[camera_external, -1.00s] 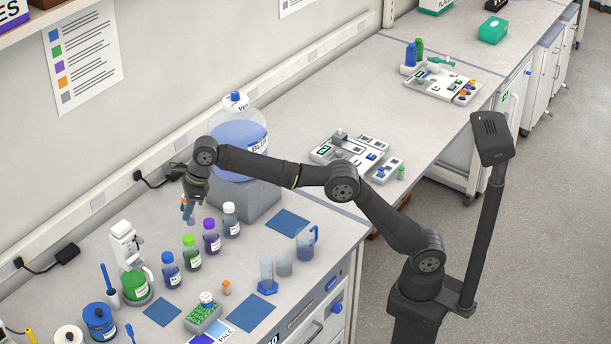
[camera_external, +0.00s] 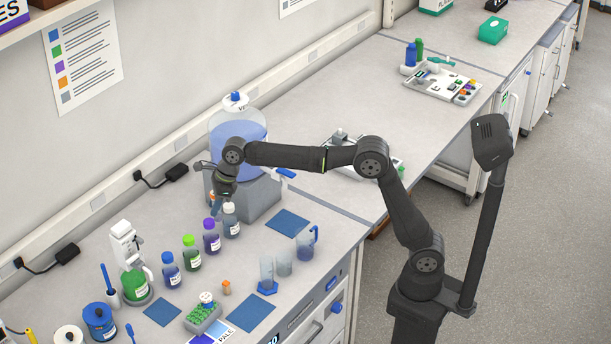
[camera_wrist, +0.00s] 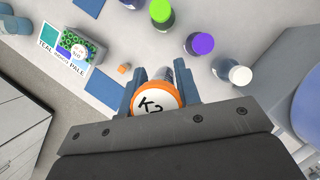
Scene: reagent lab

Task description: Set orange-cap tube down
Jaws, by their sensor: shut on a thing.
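My gripper (camera_wrist: 163,92) is shut on the orange-cap tube (camera_wrist: 160,97), seen cap-on in the wrist view between blue fingers. In the external view my gripper (camera_external: 217,207) is above the bench, close to the white-cap bottle (camera_external: 230,220) and in front of the big blue carboy (camera_external: 238,132).
Purple-cap (camera_external: 211,237), green-cap (camera_external: 191,254) and blue-cap (camera_external: 171,271) bottles stand in a row. Blue mats (camera_external: 288,222) (camera_external: 250,314) (camera_external: 162,312) lie bare. A green-filled rack (camera_external: 203,318), small orange-topped item (camera_external: 226,288) and blue-based cylinder (camera_external: 267,276) stand nearer the front.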

